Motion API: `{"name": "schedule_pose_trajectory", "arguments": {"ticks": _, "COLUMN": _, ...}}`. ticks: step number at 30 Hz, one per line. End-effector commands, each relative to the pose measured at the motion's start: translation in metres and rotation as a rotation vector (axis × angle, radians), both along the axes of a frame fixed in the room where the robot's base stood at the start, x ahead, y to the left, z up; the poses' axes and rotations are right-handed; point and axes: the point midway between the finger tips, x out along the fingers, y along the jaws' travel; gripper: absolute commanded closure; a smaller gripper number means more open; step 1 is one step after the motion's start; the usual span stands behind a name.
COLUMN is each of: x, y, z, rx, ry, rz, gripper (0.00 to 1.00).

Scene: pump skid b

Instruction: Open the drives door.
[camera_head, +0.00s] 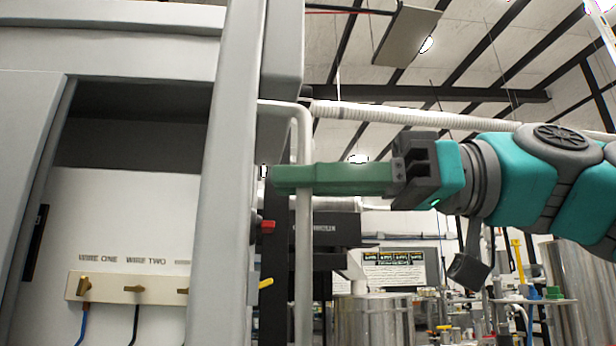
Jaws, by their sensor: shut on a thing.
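A tall grey door panel (232,190) stands out from the grey cabinet, seen nearly edge-on. No label naming it as the drives door is readable. To its left, the cabinet interior (130,225) shows through a wide gap, so the door stands open. A grey tubular handle (304,285) runs vertically along the door's right side, with its bent upper end meeting the door. My gripper (303,180) reaches in from the right with long green fingers. The fingers are shut on the handle a little below its upper bend. The fingers hide a short part of the bar.
Inside, a terminal strip (130,288) carries brass terminals and wires under labels "WIRE ONE" and "WIRE TWO". A grey panel (28,150) with a black slot bounds the opening's left. Red (267,226) and yellow levers sit right of the door. Metal tanks (374,320) stand behind.

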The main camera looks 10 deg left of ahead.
Motion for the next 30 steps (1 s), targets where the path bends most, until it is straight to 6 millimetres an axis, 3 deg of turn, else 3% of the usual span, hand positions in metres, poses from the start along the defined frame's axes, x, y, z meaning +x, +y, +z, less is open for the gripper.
{"name": "schedule_pose_trajectory", "arguments": {"ticks": 5, "x": 0.001, "y": -0.001, "z": 0.002, "rx": 0.005, "ry": -0.001, "rz": -0.003, "gripper": 1.00}}
{"name": "schedule_pose_trajectory", "arguments": {"ticks": 6, "x": 0.001, "y": -0.001, "z": 0.002, "rx": 0.005, "ry": -0.001, "rz": -0.003, "gripper": 0.78}}
{"name": "schedule_pose_trajectory", "arguments": {"ticks": 13, "x": 0.001, "y": 0.000, "z": 0.001, "rx": 0.003, "ry": 0.000, "rz": -0.002, "gripper": 0.53}}
{"name": "schedule_pose_trajectory", "arguments": {"ticks": 23, "x": 0.001, "y": -0.003, "z": 0.001, "rx": 0.002, "ry": 0.000, "rz": -0.002, "gripper": 0.53}}
{"name": "schedule_pose_trajectory", "arguments": {"ticks": 30, "x": 0.003, "y": -0.027, "z": 0.001, "rx": 0.003, "ry": -0.001, "rz": -0.004, "gripper": 0.53}}
